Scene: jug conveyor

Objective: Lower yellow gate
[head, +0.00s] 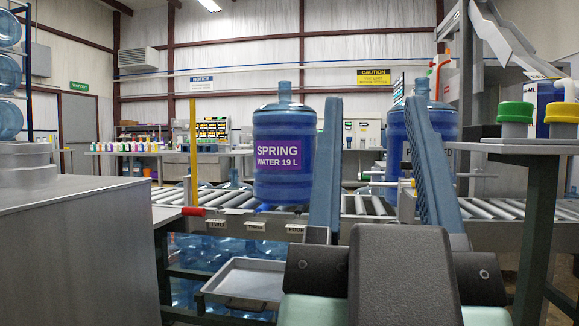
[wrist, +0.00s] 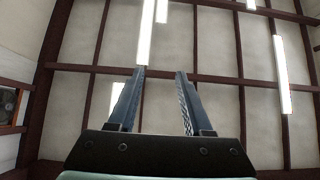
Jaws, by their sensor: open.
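A thin yellow bar (head: 193,140), apparently the yellow gate, stands upright at the conveyor, left of the nearer jug. A red-ended handle (head: 192,211) sits near its foot; whether the two are joined I cannot tell. My gripper (head: 374,100) is open and empty, with its two blue fingers pointing up, right of the bar and well apart from it. In the wrist view my gripper (wrist: 160,71) shows open against the ceiling, with nothing between the fingers. A blue jug (head: 284,150) labelled Spring Water stands upright on the rollers.
Another jug (head: 440,124) stands partly behind my right finger. The roller conveyor (head: 234,199) crosses the view. A metal tray (head: 245,281) sits below it. A grey cabinet (head: 75,255) fills the left front, and a table (head: 520,147) with capped containers stands at right.

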